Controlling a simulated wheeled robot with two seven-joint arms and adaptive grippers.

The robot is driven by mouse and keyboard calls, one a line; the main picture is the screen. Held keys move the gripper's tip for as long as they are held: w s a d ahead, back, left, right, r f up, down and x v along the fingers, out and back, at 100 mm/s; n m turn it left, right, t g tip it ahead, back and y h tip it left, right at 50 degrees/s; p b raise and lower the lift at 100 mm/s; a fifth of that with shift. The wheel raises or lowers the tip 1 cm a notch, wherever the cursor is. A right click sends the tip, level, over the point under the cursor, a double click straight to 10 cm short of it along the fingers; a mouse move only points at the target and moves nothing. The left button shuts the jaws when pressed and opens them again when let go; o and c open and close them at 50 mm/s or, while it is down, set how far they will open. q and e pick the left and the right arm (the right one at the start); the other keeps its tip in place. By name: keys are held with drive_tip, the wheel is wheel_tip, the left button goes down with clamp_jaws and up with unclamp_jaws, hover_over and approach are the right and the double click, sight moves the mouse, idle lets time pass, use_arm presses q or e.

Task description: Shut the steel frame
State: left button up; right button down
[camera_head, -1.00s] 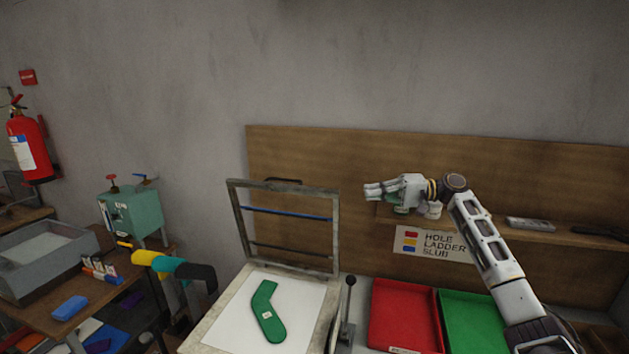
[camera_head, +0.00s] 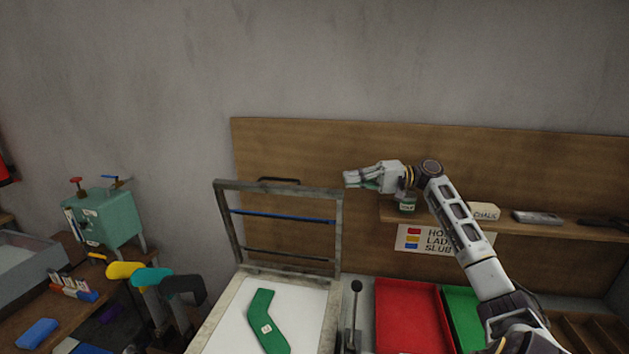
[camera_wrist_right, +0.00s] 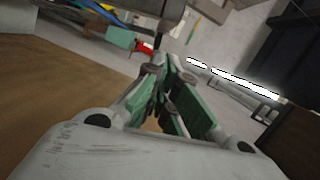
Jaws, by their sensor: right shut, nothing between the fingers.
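The steel frame (camera_head: 228,228) stands raised, hinged open at the back of the white-topped press bed (camera_head: 222,327). A dark handle (camera_head: 278,180) sits on its top bar, and a blue bar crosses it inside. A green sock-shaped piece (camera_head: 263,322) with a small white label lies flat on the bed. My right gripper (camera_head: 350,179) is shut and empty, just right of the frame's top right corner and at about its height; I cannot tell the depth gap. Its closed fingers also show in the right wrist view (camera_wrist_right: 160,85). My left gripper is not in view.
A shelf (camera_head: 555,230) on the wooden backboard holds a chalk box (camera_head: 486,212) and other small items. A black-knobbed lever (camera_head: 355,310) stands right of the bed, beside a red tray (camera_head: 408,315) and a green tray (camera_head: 463,310). Coloured forms (camera_head: 150,277) stand left.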

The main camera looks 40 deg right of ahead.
drive_tip(key=shift+s, duration=0.15)
drive_tip(key=p, duration=0.3)
approach(300, 183)
drive_tip(key=x, duration=0.4)
drive_tip(key=shift+w+a+r, duration=0.1)
drive_tip(key=shift+w+a, duration=0.2)
drive_tip(key=shift+w, duration=0.1)
drive_tip(key=shift+a, duration=0.1)
idle(0.4)
